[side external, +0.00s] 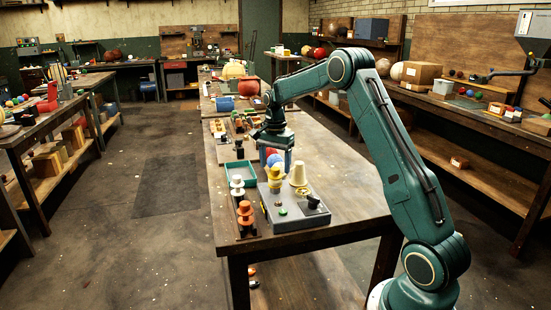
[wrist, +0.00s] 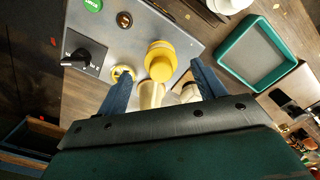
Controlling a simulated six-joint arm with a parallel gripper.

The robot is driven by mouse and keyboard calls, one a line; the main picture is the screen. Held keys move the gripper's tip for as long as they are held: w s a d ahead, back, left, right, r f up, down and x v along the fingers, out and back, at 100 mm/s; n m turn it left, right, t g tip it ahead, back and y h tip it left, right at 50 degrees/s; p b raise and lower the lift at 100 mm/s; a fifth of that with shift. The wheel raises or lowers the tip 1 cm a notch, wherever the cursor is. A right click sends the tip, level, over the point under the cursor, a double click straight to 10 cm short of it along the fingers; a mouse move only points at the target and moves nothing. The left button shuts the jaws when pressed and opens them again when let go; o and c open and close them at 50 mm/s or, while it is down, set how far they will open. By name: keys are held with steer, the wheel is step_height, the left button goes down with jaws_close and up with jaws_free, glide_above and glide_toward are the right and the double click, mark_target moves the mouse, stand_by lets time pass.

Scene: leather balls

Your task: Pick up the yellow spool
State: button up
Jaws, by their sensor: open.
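The yellow spool (side external: 275,180) stands on a grey control panel (side external: 288,217) near the front of the bench. In the wrist view, the yellow spool (wrist: 158,62) shows from above, between and beyond the two blue fingers. My gripper (side external: 275,165) is above and slightly behind the spool in the side view. In the wrist view, my gripper (wrist: 162,68) is open, with a finger on each side of the spool and no visible contact. Whether the fingertips reach down to the spool's height is hard to tell.
A cream cone-shaped piece (side external: 298,173) stands right of the yellow spool. The panel has a black knob (wrist: 85,58) and a green button (wrist: 93,5). A teal tray (side external: 241,173), a white spool (side external: 237,184) and an orange spool (side external: 245,214) are to the left. Bare bench lies to the right.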

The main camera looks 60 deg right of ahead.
mark_target(275, 168)
steer(key=shift+d+f, duration=0.15)
steer(key=shift+f, duration=2.25)
steer(key=c, duration=1.1)
steer(key=shift+r, duration=0.1)
step_height(275, 168, up, 20)
